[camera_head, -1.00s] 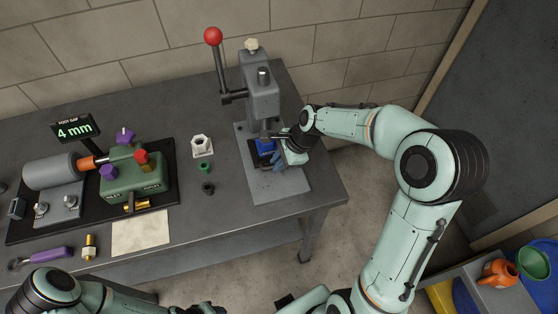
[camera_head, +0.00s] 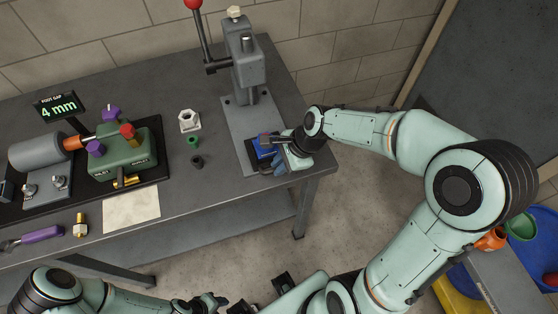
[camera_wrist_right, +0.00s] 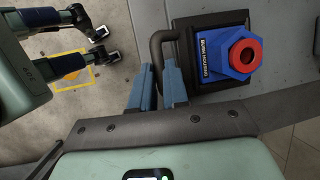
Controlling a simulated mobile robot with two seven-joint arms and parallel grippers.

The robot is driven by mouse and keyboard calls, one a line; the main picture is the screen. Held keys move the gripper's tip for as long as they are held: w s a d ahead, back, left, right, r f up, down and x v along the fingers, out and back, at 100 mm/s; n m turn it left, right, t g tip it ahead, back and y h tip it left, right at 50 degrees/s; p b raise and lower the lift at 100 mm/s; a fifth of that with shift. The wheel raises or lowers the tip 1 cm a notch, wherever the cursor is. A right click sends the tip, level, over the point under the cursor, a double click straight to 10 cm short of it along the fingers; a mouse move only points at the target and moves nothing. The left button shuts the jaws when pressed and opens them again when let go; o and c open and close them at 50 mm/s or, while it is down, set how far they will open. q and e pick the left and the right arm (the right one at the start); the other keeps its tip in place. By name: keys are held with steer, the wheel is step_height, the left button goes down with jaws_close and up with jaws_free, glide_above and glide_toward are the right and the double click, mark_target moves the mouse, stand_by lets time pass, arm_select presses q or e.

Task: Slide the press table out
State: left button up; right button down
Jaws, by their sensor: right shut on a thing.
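The press table is a dark sliding plate (camera_wrist_right: 200,24) carrying a blue block (camera_wrist_right: 217,52) lettered "BUSH HOUSING" with a red ring on top. In the head view the blue block (camera_head: 263,150) sits near the front end of the grey press base (camera_head: 240,125). A dark bent handle (camera_wrist_right: 160,46) sticks out from the plate. My right gripper (camera_wrist_right: 158,80) is shut on this handle, its blue fingers on either side; in the head view it (camera_head: 281,152) partly hides the plate. My left gripper (camera_head: 212,302) is low in the head view, away from the press; its jaws are unclear.
The press column (camera_head: 247,65) with its red-knobbed lever (camera_head: 194,4) stands behind the plate. A white nut (camera_head: 189,120), a green bush (camera_head: 193,141) and a dark bush (camera_head: 197,162) stand left of it. The floor in front of the bench is open.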

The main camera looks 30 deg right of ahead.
steer(key=c, duration=1.1)
jaws_free()
steer(key=shift+s+r, duration=0.1)
arm_select(q)
steer(key=shift+w+r+p, duration=0.6)
steer(key=shift+r+p, duration=0.1)
steer(key=shift+r, duration=0.2)
arm_select(e)
steer(key=v, duration=1.3)
steer(key=shift+r, duration=0.15)
